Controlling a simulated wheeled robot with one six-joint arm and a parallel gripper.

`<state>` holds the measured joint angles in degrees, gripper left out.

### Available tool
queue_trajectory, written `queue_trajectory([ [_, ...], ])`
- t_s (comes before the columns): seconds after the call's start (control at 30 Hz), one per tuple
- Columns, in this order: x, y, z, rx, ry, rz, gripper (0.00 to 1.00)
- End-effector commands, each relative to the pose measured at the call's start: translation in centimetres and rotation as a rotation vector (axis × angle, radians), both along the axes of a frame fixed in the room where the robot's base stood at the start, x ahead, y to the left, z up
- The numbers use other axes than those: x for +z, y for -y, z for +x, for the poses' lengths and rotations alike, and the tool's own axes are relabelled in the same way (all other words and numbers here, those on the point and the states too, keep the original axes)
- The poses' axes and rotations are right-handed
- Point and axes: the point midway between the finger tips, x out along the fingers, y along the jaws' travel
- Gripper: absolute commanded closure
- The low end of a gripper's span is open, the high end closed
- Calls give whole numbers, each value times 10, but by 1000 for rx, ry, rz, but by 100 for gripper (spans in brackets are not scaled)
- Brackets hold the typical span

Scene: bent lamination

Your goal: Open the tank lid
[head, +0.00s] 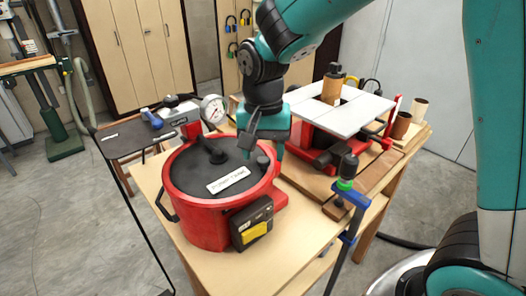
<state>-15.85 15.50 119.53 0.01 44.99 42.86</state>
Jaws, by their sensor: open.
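The tank (190,212) is a round red pot standing on the wooden workbench in the head view. Its dark grey lid (185,172) sits on top, with a black knob near its middle and a white label. The lid looks closed. A black box with a yellow panel is on the tank's front side. My gripper (262,150) points down over the lid's right edge, near a small dark fitting there. It is open, and no object shows between its fingers. I cannot tell whether it touches the lid or the fitting.
A pump with a pressure gauge (213,109) stands behind the tank. A red machine with a white table (340,112) is at the right. A blue clamp (348,190) rises at the bench's front edge. A small dark side table (132,138) stands left.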

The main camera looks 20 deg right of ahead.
Motion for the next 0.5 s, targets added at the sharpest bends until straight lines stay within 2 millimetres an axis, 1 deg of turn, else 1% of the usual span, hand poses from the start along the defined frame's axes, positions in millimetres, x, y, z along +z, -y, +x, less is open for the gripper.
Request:
queue_trajectory([
  [0.1, -11, 0, 0, 0, -1, 0, 43],
  [0.2, -15, 0, 0, 0, 0, 0, 43],
  [0.47, -17, 0, 0, 0, 0, 1, 43],
  [0.5, -16, 0, 0, 0, 0, 1, 50],
])
